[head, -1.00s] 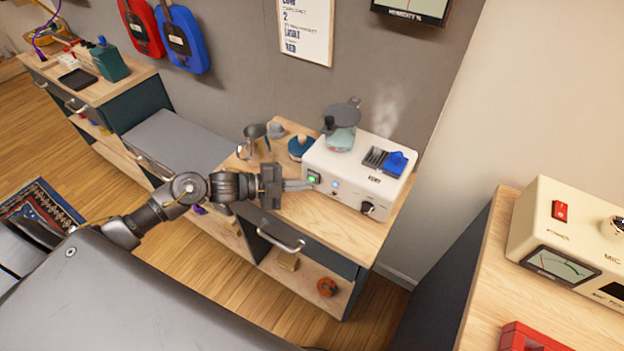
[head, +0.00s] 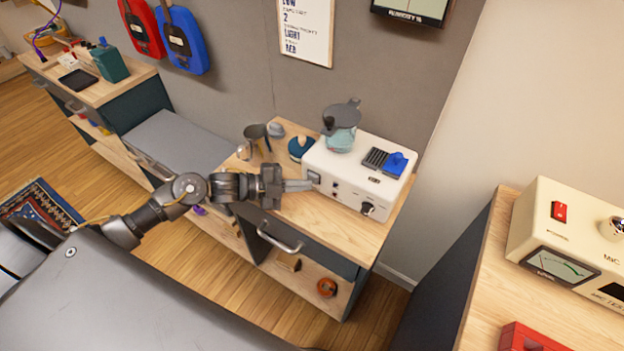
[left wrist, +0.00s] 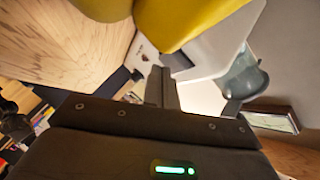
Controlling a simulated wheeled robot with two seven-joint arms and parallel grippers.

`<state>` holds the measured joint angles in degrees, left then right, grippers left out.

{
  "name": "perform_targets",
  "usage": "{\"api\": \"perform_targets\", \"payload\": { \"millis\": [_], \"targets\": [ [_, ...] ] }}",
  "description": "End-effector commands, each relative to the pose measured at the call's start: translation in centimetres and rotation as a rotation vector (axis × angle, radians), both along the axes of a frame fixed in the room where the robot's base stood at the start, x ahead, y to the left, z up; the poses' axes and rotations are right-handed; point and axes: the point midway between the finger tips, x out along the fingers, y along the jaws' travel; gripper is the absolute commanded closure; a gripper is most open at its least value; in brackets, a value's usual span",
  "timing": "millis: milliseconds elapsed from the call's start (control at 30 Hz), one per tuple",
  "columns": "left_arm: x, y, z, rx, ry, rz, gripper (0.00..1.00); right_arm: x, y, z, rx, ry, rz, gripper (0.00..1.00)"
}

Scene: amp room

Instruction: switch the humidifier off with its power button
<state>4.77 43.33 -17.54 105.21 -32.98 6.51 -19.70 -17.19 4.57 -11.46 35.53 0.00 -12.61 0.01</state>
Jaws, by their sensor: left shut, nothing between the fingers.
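The humidifier is a white box (head: 345,178) with a teal tank (head: 340,138) under a dark lid on top, standing on a wooden cabinet top. Its power button (head: 313,177) is at the left end of the front face and shows no green light. No blue light shows on the front, and no steam rises. My left gripper (head: 308,186) is shut and empty, its fingertips at the front face by the button. I cannot tell if they touch it. In the left wrist view, the shut fingers (left wrist: 160,86) point toward the white box. My right gripper is out of view.
A blue-lidded pot (head: 300,148) and a metal jug (head: 257,140) stand left of the box. A dark knob (head: 367,208) is at its front right. The cabinet top (head: 335,230) in front is clear. A cream device (head: 575,235) stands on the right cabinet.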

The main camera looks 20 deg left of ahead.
Motion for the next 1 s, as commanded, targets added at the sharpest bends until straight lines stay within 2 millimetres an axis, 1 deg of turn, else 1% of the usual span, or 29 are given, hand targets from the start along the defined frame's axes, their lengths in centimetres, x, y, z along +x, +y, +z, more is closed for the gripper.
{"api": "perform_targets", "payload": {
  "millis": [133, 233, 600, 733, 833, 1000],
  "targets": [
    [0.0, 0.0, 0.0, 0.000, 0.000, 0.000, 1.00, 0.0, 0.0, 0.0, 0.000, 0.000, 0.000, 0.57],
    [-0.5, 0.0, 0.1, 0.001, 0.001, -0.001, 1.00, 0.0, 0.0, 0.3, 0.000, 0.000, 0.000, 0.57],
    [-4.4, 0.6, 0.1, 0.001, 0.002, -0.001, 1.00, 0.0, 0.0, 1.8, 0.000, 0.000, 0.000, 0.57],
    [-5.5, 0.7, 0.0, -0.001, 0.003, -0.001, 1.00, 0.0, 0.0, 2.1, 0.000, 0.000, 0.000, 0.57],
    [-5.9, 0.8, 0.0, 0.000, 0.001, 0.000, 1.00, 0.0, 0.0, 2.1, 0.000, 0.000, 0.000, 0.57],
    [-5.9, 0.8, 0.0, -0.001, 0.000, -0.001, 1.00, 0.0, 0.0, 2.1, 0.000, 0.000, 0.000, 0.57]
  ]
}}
